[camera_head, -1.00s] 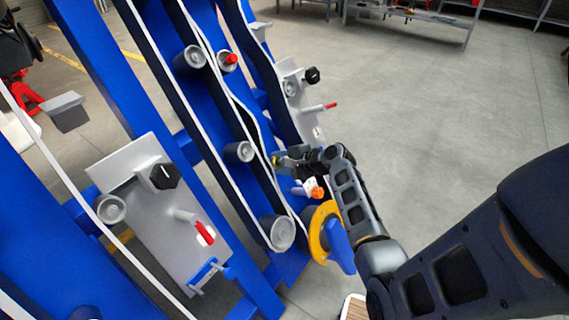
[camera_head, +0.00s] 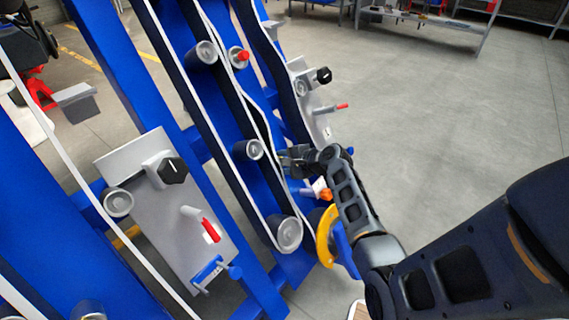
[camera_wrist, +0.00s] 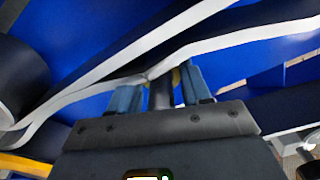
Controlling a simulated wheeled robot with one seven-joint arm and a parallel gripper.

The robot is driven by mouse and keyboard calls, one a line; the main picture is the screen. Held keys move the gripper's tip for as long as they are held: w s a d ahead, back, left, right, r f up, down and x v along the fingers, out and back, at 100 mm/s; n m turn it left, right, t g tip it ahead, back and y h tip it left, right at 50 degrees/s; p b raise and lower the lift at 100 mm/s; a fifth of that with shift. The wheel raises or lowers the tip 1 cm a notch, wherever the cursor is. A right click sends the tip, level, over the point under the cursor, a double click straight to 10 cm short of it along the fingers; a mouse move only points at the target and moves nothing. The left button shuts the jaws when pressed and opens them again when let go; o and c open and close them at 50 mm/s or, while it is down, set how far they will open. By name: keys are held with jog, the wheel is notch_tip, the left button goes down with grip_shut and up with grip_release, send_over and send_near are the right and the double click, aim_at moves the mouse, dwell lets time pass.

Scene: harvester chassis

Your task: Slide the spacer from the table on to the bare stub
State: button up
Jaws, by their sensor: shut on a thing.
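My gripper (camera_head: 287,160) is in front of the blue harvester frame, close to the white belt, right of a grey roller. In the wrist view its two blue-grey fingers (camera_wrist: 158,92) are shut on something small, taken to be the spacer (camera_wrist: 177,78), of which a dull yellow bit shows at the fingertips. A dark grey round piece (camera_wrist: 160,97) also shows between the fingers; I cannot tell whether it is part of the spacer or a stub. The belt crosses just beyond the fingertips. I cannot pick out the bare stub for sure.
The white belt (camera_head: 228,80) runs over several grey rollers, one (camera_head: 249,150) left of my gripper. A grey plate (camera_head: 165,215) carries a black knob and a red-tipped lever. A yellow ring (camera_head: 326,236) stands below my gripper. Open floor (camera_head: 450,120) lies to the right.

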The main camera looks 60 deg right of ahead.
jog(key=shift+w+d+f+b, duration=0.15)
jog(key=shift+w+f+b, duration=0.2)
jog(key=shift+w, duration=0.25)
jog(key=o, duration=1.2)
jog(key=shift+p+v, duration=1.1)
jog(key=shift+v, duration=2.85)
jog(key=shift+d, duration=0.15)
jog(key=shift+s, duration=0.1)
